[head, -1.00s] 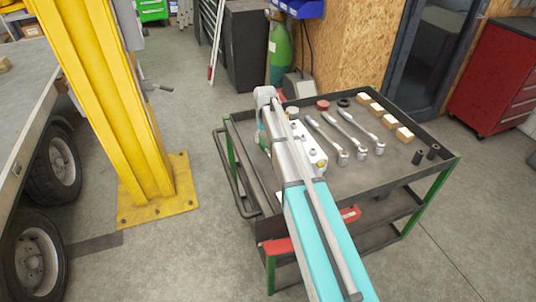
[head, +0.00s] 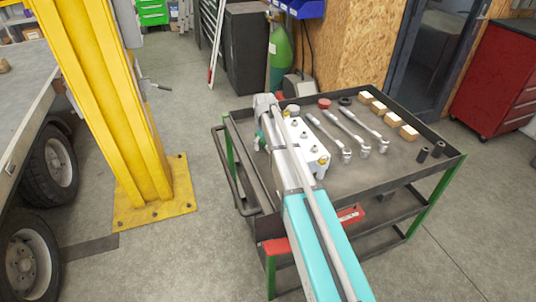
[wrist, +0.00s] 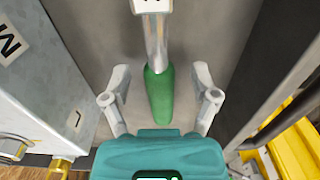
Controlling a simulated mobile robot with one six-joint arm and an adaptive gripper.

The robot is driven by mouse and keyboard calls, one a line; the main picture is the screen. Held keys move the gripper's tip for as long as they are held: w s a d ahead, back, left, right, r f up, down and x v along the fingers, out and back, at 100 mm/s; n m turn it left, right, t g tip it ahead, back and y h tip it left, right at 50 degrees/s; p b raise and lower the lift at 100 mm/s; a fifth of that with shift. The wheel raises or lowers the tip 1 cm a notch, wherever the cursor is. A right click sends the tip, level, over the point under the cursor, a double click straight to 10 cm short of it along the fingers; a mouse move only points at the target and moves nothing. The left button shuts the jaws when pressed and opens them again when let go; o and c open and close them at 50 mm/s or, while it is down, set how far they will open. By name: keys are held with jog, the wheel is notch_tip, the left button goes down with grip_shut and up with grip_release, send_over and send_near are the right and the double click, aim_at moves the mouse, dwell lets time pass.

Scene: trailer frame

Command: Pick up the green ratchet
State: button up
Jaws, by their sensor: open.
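The green ratchet shows in the wrist view, with its green handle (wrist: 159,98) toward me and its bright metal shaft (wrist: 156,42) running up the picture to a head cut by the top edge. It lies on the dark top of the cart. My gripper (wrist: 160,88) is open, with one finger on each side of the handle. Gaps show between handle and fingers; the height above the handle is hard to judge. In the head view my arm hides most of this area; only a small green patch shows beside it.
A white block (head: 309,145) stands close to my gripper; its wall fills the wrist view's left side. The cart's raised rim (wrist: 275,92) is close on the right. Several metal wrenches (head: 352,128), wooden blocks (head: 392,118) and black sockets (head: 423,154) lie farther across the cart (head: 375,178).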

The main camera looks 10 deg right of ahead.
dwell(0.6)
grip_shut()
